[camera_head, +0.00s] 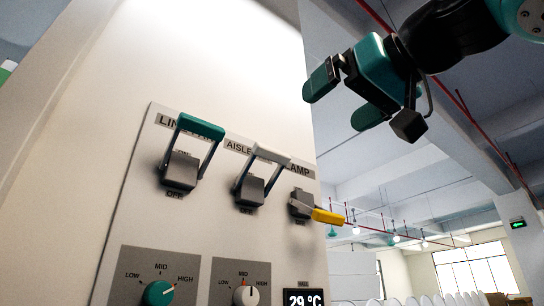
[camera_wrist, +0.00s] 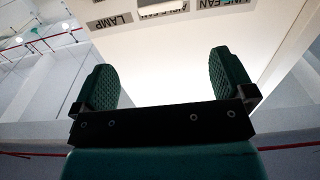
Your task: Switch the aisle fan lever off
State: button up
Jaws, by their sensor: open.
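The aisle fan lever (camera_head: 271,153) is the middle of three on the wall panel, with a white handle on two metal arms. Its handle is raised, up against the AISLE FAN label, above its grey switch body (camera_head: 250,190). An OFF mark shows below that body. My gripper (camera_head: 343,100) is open and empty, up and to the right of the lever and apart from it. In the wrist view, my two green fingers (camera_wrist: 165,80) are spread wide with nothing between them.
The line fan lever (camera_head: 201,126), green and raised, is to the left. The lamp lever (camera_head: 328,217), yellow-handled, sticks out to the right. Below are a green knob (camera_head: 158,293), a white knob (camera_head: 245,295) and a temperature display (camera_head: 303,298). Open space lies right of the panel.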

aim_at(276, 150)
jog(key=p+x, duration=0.6)
jog(key=x, duration=1)
jog(key=shift+a+p, duration=0.1)
jog(key=shift+p, duration=0.3)
jog(key=shift+w+a+f, duration=0.1)
jog(key=shift+w+a, duration=0.1)
jog(key=shift+w, duration=0.2)
jog(key=shift+c, duration=0.2)
jog(key=c, duration=1.1)
jog(key=shift+f, duration=0.15)
